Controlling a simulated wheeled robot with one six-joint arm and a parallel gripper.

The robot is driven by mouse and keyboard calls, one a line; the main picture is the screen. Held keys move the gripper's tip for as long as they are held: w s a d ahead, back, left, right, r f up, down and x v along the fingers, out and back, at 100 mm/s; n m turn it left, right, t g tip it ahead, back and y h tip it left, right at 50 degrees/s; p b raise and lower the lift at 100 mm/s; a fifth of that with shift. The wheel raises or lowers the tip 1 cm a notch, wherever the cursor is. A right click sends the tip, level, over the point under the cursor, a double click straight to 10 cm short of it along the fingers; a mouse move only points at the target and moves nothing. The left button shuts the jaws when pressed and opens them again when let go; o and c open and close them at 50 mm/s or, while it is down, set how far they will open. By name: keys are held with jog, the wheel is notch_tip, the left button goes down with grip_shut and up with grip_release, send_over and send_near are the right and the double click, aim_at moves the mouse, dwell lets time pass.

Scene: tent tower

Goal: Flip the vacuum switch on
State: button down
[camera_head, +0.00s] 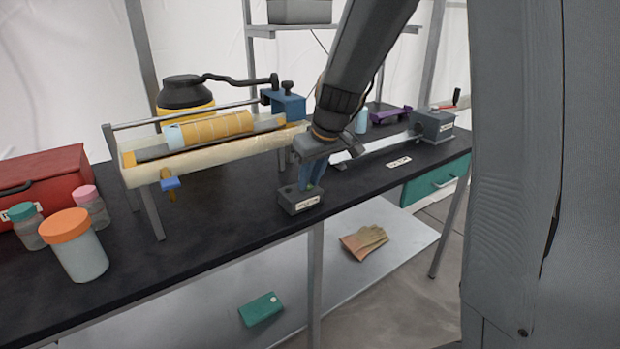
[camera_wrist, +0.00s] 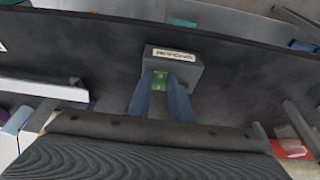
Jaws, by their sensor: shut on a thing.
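A small grey switch box (camera_head: 301,204) with a white label stands near the front edge of the black bench. It also shows in the wrist view (camera_wrist: 186,64), with the label too small to read surely. My gripper (camera_head: 312,184) reaches down onto the top of this box. In the wrist view its two blue fingers (camera_wrist: 160,90) are closed around a small green switch piece (camera_wrist: 159,81) on the box. The fingers partly hide the switch, and I cannot tell which way it is set.
A long trough (camera_head: 215,155) with a yellow roll stands left of the box. Jars (camera_head: 75,245) and a red case (camera_head: 45,185) are further left. A rail device (camera_head: 432,125) is to the right. A glove (camera_head: 364,242) lies on the lower shelf. The bench front is mostly clear.

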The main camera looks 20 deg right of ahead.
jog(key=shift+r+p, duration=0.15)
jog(key=shift+p, duration=0.4)
jog(key=shift+w+r+p, duration=0.1)
jog(key=shift+p, duration=0.45)
jog(key=g+p, duration=0.1)
jog(key=p, duration=0.3)
jog(key=shift+w+a+r+g+h, duration=0.1)
jog(key=shift+w+a+g+h, duration=0.1)
jog(key=shift+g+h, duration=0.15)
jog(key=shift+w+g+p, duration=0.2)
jog(key=shift+g+p, duration=0.25)
jog(key=shift+p, duration=0.45)
jog(key=shift+w+g+h+p, duration=0.3)
jog(key=shift+g+p, duration=0.2)
jog(key=shift+g, duration=0.3)
